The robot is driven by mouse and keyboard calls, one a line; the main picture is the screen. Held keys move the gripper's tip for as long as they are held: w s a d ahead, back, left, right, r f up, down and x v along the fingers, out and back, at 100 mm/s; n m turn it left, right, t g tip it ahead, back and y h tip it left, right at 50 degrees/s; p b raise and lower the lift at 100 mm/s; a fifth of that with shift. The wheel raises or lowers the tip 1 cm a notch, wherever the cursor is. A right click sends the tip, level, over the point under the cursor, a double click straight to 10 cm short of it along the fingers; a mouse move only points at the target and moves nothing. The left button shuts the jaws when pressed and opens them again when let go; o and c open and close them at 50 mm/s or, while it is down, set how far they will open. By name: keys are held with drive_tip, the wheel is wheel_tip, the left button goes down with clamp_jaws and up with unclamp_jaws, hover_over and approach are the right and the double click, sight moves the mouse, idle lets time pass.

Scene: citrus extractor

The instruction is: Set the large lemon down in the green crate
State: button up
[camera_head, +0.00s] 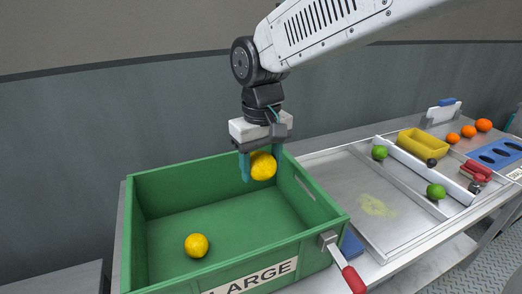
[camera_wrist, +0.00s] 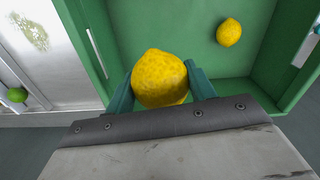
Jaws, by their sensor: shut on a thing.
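My gripper (camera_head: 262,166) is shut on the large yellow lemon (camera_head: 263,167), with one finger on each side of it. The lemon also shows between the fingers in the wrist view (camera_wrist: 160,78). The gripper points down, over the back right part of the green crate (camera_head: 325,224), which has a label reading "LARGE" on its front. The lemon appears to be at about rim height; its exact gap to the crate floor cannot be told. Another yellow lemon (camera_head: 196,245) lies on the crate floor at the left, and shows in the wrist view (camera_wrist: 229,32).
A metal tray (camera_head: 345,200) lies right of the crate, with green limes (camera_head: 436,191) and a yellow container (camera_head: 422,144) beyond. A red-handled tool (camera_head: 352,277) is at the crate's front right corner. Several oranges (camera_head: 484,125) sit far right. The crate's middle floor is clear.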

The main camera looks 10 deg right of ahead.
hover_over(261, 231)
wheel_tip(261, 231, down, 15)
drive_tip(key=shift+s+r, duration=0.1)
idle(0.5)
idle(0.7)
drive_tip(key=shift+f, duration=1.4)
drive_tip(key=o, duration=1.1)
drive_tip(key=shift+r, duration=3.85)
